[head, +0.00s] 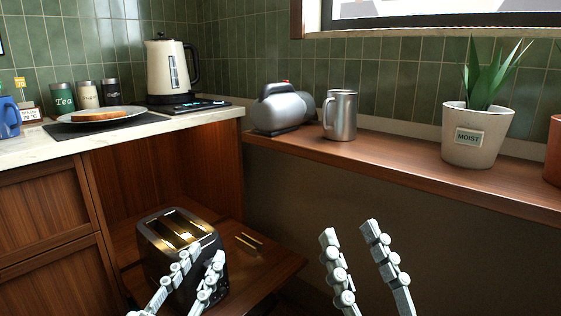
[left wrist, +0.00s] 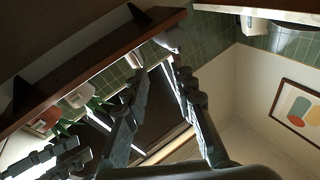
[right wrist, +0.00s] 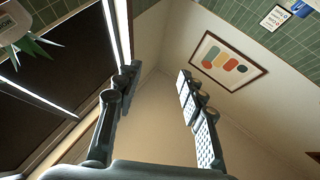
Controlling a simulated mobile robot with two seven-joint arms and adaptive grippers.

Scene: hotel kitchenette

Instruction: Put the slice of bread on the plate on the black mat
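A brown slice of bread (head: 100,116) lies flat on a pale plate (head: 135,112). The plate stands on the black mat (head: 62,131) on the light counter at the left of the head view. My left gripper (head: 206,252) is open and empty, low in front of the toaster and well below the counter. My right gripper (head: 350,231) is open and empty, at the lower middle, in front of the dark wall under the wooden ledge. The wrist views show both pairs of fingers apart with nothing between them. Neither wrist view shows the bread or plate.
A toaster (head: 160,252) stands on a low wooden shelf (head: 262,262). A kettle (head: 170,68), canisters (head: 87,94) and a blue mug (head: 9,118) stand around the mat. The wooden ledge (head: 400,164) holds a grey metallic appliance (head: 283,108), a steel mug (head: 341,116) and a potted plant (head: 477,135).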

